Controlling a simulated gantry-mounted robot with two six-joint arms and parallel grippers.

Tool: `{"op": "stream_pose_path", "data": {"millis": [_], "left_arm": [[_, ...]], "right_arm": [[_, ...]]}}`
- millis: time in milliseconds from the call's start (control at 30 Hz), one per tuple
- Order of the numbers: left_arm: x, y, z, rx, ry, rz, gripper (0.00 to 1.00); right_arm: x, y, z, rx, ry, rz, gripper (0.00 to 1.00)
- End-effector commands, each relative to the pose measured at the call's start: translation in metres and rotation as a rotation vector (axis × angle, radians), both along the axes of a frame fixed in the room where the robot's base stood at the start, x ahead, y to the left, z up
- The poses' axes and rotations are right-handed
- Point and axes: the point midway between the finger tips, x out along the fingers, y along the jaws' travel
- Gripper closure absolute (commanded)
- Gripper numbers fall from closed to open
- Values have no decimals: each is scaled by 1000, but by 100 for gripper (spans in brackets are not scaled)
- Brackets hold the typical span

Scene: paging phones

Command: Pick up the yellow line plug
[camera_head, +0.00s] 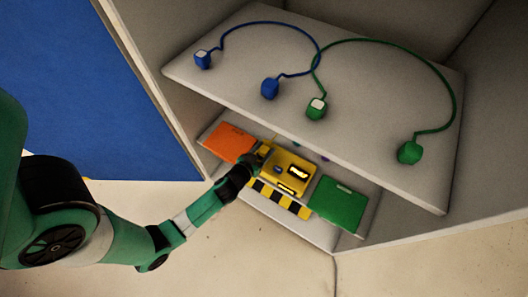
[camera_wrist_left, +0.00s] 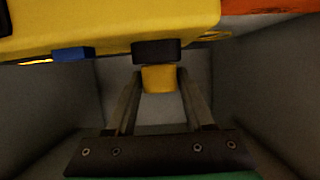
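The yellow line plug (camera_wrist_left: 159,79) is a small yellow block between my left gripper's fingertips in the left wrist view. Both fingers of the left gripper (camera_wrist_left: 160,85) meet its sides, with no clear gap. In the head view the left gripper (camera_head: 259,154) is at the left end of the yellow phone (camera_head: 296,163), on the lower shelf, and the plug cannot be made out there. The yellow phone also shows close above the plug in the left wrist view (camera_wrist_left: 100,22), with a black block (camera_wrist_left: 155,50) just beyond it. My right gripper is in neither view.
An orange phone (camera_head: 229,142) lies left of the yellow one and a green phone (camera_head: 338,205) lies right. A yellow-black striped strip (camera_head: 279,199) runs in front. The upper shelf (camera_head: 236,81) overhangs them, carrying blue plugs (camera_head: 270,89) and green plugs (camera_head: 409,153) on looping cords.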

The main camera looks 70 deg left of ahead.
Motion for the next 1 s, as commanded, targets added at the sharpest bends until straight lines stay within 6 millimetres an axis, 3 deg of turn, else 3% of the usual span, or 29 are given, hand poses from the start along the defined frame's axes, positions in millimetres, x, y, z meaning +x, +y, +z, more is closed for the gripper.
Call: {"op": "stream_pose_path", "data": {"millis": [33,267,667,900,1000], "left_arm": [[0,0,0,0,0,0,58],[0,0,0,0,0,0,99],[0,0,5,1,-1,0,100],[0,0,40,1,-3,1,100],[-9,-16,57,3,-1,-4,100]], "right_arm": [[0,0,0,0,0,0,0],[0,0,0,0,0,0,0],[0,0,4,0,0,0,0],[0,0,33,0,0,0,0],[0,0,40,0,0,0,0]]}}
